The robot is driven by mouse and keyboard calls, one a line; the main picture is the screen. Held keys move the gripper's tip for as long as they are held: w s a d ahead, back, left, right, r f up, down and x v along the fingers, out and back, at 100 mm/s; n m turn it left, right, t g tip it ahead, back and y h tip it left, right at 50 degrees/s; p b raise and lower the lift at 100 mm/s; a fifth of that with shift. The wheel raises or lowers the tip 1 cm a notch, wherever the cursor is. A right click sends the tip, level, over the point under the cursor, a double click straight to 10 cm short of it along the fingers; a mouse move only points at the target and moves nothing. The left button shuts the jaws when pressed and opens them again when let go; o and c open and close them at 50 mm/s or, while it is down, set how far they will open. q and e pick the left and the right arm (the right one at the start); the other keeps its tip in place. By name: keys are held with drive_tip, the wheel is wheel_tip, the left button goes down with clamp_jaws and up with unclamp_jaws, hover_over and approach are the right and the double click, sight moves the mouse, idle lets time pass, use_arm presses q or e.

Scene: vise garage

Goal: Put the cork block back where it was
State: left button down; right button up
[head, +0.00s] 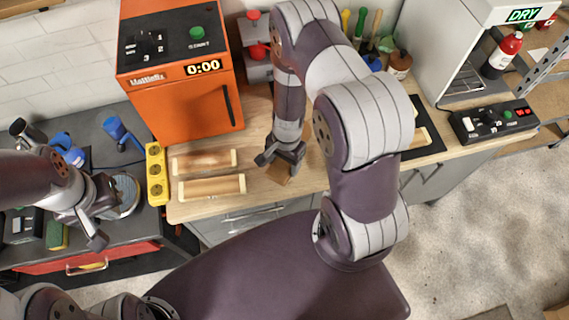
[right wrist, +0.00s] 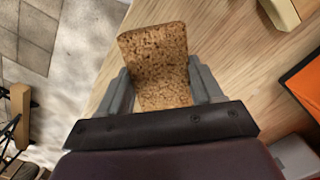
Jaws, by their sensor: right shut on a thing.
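The brown speckled cork block (right wrist: 155,50) sits between the two grey fingers of my right gripper (right wrist: 163,88) in the right wrist view. The gripper is shut on it, and the block sticks out past the fingertips. In the head view my right gripper (head: 281,159) points down over the front edge of the wooden bench, with the cork block (head: 279,175) partly hidden under it. I cannot tell whether the block touches the bench. My left gripper (head: 98,213) is open and empty at the left, above the dark bench with the red drawer.
Two cream-ended wooden pieces (head: 212,186) lie on the wooden bench (head: 256,192) left of my right gripper. An orange oven-like machine (head: 180,95) stands behind them. A yellow block with round holes (head: 157,172) stands at the bench's left edge. A black control box (head: 492,122) is at the right.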

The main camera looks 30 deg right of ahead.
sight(284, 163)
drive_tip(key=shift+s+a+f, duration=0.1)
drive_tip(key=shift+a+f, duration=0.1)
drive_tip(key=shift+f, duration=0.75)
drive_tip(key=shift+a+f, duration=0.15)
drive_tip(key=shift+f, duration=0.25)
drive_tip(key=shift+d+f, duration=0.2)
drive_tip(key=shift+f, duration=0.05)
drive_tip(key=o, duration=0.9)
drive_tip(key=shift+r, duration=0.15)
drive_tip(key=shift+o, duration=0.2)
drive_tip(key=shift+a, duration=0.1)
